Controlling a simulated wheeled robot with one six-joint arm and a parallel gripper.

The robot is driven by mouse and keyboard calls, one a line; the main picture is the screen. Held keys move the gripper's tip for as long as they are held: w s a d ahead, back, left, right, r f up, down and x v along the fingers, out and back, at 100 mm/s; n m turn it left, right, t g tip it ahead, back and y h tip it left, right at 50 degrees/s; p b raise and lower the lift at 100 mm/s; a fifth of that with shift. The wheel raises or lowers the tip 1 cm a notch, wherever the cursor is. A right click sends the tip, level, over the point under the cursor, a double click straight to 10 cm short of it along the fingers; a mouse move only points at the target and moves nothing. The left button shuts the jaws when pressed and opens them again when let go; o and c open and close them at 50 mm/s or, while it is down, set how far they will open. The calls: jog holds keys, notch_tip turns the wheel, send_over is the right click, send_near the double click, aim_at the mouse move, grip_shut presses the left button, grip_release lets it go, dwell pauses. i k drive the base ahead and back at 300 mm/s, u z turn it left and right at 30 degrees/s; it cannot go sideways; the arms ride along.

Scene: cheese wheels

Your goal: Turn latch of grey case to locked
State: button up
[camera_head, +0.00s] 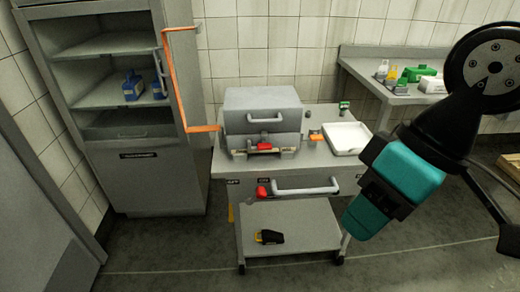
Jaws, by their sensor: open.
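The grey case (262,106) stands closed on top of a grey cart, with a bar handle on its upper front. A red latch-like piece (264,147) sits low on the case's front, over a pale strip. It is too small to tell which way it is turned. An orange piece (316,137) lies just right of the case; I cannot tell whether it is attached. My arm, black and teal, hangs at the right, well apart from the case. I cannot make out my gripper's fingers in this view.
The cart (218,163) also bears a white tray (347,138); a red piece (262,191) is by its drawer handle. A black-yellow object (269,237) lies on its lower shelf. Floor is clear in front.

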aim_at(263, 146)
jog(key=u, duration=1.2)
jog(key=i, duration=0.7)
jog(key=z, duration=1.75)
